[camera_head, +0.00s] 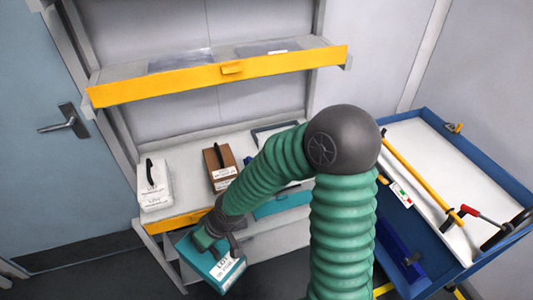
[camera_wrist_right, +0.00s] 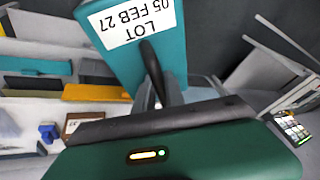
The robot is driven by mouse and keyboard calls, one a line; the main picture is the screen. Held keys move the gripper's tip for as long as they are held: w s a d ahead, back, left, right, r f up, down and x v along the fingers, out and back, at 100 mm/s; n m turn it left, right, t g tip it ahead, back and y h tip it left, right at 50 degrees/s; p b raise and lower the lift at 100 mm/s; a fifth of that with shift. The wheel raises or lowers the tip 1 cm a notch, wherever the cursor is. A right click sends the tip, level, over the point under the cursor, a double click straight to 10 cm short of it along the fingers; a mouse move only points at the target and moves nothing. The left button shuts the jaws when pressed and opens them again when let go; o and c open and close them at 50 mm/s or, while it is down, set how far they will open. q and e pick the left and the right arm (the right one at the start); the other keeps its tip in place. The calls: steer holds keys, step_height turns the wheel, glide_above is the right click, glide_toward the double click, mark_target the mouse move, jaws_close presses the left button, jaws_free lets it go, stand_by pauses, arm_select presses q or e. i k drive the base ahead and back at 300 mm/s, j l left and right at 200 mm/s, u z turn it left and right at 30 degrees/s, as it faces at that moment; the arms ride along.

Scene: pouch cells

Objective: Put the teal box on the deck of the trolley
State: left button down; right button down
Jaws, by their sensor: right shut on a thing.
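The teal box (camera_head: 208,266) with a white label hangs in front of the shelf unit in the head view, slightly tilted. My right gripper (camera_head: 222,238) is above it, shut on its black handle. In the wrist view, the teal box (camera_wrist_right: 172,55) shows its label reading LOT 05 FEB 27, and my right gripper (camera_wrist_right: 158,95) is at the black handle. The trolley (camera_head: 480,152) has a blue rim and a white deck (camera_head: 418,136), at the right of the head view, apart from the box. My left gripper is not in view.
A white box (camera_head: 154,190) and a brown box (camera_head: 218,170) stand on the lower shelf. A yellow-edged shelf (camera_head: 200,78) is above them. A yellow bar (camera_head: 415,170) and a red-handled tool (camera_head: 482,216) are at the trolley. The white deck beyond the bar looks clear.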

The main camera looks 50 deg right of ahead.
mark_target(455, 192)
steer(key=z, duration=0.45)
steer(key=l+z, duration=0.1)
steer(key=z, duration=0.85)
steer(key=i+z, duration=0.1)
steer(key=z, duration=0.35)
